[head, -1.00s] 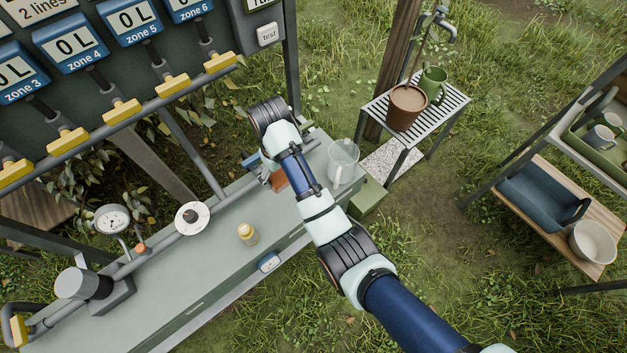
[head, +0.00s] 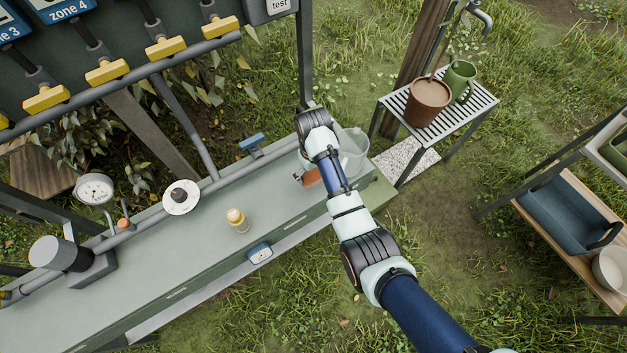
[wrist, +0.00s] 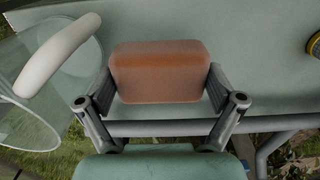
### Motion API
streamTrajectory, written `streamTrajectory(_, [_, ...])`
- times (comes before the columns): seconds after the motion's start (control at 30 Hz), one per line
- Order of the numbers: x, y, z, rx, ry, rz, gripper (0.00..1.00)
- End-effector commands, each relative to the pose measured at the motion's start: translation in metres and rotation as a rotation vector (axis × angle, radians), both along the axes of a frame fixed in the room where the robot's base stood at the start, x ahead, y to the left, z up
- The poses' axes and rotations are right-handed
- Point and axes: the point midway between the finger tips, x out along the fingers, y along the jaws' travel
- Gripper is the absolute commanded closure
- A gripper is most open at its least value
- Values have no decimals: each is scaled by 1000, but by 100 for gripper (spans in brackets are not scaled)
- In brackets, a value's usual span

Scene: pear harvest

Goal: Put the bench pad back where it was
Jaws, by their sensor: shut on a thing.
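The bench pad, an orange-brown block with rounded edges, shows in the wrist view (wrist: 160,72). My gripper (wrist: 160,86) is shut on it, one finger at each end. In the head view the pad (head: 312,178) is partly hidden under my wrist, over the far right end of the grey-green bench (head: 200,240). I cannot tell whether the pad touches the bench top. A clear jug (head: 353,150) stands close beside it, and its pale handle (wrist: 62,50) shows at the left of the wrist view.
A blue lever (head: 252,141) and a white dial (head: 181,197) are along the rear pipe. A slatted stand (head: 455,115) with a brown pot (head: 428,102) is beyond the bench. The bench between bottle and pad is clear.

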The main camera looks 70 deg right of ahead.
Motion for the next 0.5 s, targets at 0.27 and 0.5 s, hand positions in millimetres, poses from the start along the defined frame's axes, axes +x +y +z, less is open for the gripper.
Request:
streamTrajectory(0.27, [0,0,-18,0,0,0,45])
streamTrajectory(0.5, [0,0,-58,1,1,0,45])
